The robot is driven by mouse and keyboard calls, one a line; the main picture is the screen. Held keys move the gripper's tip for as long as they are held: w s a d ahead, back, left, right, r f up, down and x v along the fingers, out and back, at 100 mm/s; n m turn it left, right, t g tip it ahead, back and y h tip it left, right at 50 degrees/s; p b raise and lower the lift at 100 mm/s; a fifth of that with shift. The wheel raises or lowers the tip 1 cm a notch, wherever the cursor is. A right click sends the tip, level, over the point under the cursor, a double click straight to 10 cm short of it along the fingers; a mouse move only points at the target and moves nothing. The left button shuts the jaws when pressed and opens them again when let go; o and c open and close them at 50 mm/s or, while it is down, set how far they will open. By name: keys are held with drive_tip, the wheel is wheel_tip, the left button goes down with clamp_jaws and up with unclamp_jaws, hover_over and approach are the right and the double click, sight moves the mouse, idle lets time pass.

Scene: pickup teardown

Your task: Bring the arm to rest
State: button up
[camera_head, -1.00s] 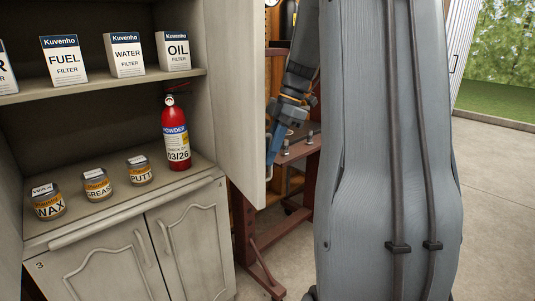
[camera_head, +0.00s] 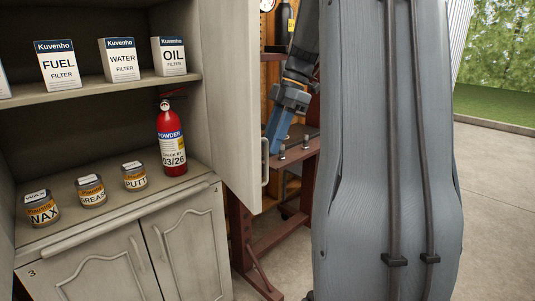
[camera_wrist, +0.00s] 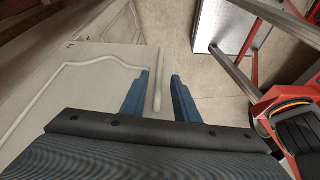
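My arm shows in the head view as a large grey link down the middle right, with the wrist and gripper behind it. My gripper (camera_head: 276,138) hangs with its blue fingers pointing down, just right of the open cabinet door (camera_head: 238,100). In the wrist view my gripper (camera_wrist: 160,92) has its two blue fingers apart, with no object held. A pale bar-like handle (camera_wrist: 157,88) shows in the gap between them; I cannot tell how far below it lies. The grey link hides part of the wrist in the head view.
The cabinet holds filter boxes (camera_head: 118,60), several small tins (camera_head: 91,191) and a red fire extinguisher (camera_head: 172,140). A dark red metal stand (camera_head: 270,237) is behind the door. Open concrete floor (camera_head: 490,210) lies to the right.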

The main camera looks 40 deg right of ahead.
drive_tip(key=shift+v, duration=1.2)
drive_tip(key=shift+r, duration=0.1)
